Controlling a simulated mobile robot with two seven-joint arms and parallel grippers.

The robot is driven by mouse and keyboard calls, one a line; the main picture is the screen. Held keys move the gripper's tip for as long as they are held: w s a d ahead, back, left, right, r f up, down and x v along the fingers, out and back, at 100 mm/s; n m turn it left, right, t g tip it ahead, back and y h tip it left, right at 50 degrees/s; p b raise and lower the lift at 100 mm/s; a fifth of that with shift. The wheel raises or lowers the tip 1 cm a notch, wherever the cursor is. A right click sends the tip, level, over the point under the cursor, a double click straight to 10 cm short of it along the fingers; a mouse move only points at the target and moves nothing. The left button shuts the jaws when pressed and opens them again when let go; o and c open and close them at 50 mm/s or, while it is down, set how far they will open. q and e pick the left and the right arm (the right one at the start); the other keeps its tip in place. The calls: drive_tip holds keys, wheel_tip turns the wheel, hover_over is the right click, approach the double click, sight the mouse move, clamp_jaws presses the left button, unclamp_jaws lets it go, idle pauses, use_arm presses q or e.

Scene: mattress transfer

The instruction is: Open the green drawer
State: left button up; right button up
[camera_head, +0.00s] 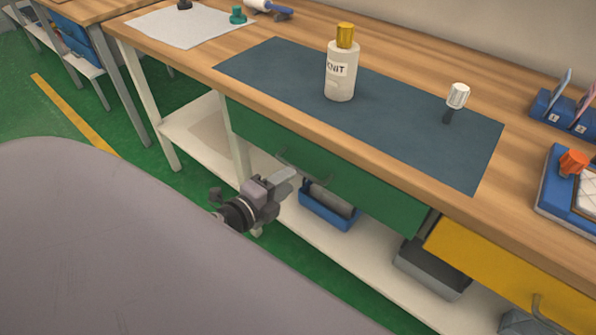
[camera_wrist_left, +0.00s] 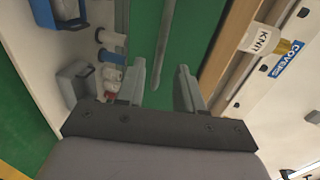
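The green drawer (camera_head: 345,180) is under the front edge of the workbench and looks shut. Its grey bar handle (camera_head: 287,158) is on its front face; in the left wrist view the handle (camera_wrist_left: 164,50) runs up the green face (camera_wrist_left: 200,35). My left gripper (camera_head: 285,177) is just in front of the drawer, close to the handle and partly covering it. In the left wrist view my left gripper (camera_wrist_left: 159,80) has its two fingers apart, with the handle's near end showing between them. Contact cannot be told. My right gripper is not in view.
A yellow drawer (camera_head: 500,270) is to the right. A blue mat (camera_head: 290,65) on the bench carries a white bottle (camera_head: 340,80) with a gold cap. A lower shelf (camera_head: 290,230) holds a blue bin (camera_head: 325,211) and a grey bin (camera_head: 430,275). Green floor lies in front.

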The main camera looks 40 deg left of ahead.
sight(300, 173)
use_arm(q)
drive_tip(key=shift+x, duration=2.4)
clamp_jaws()
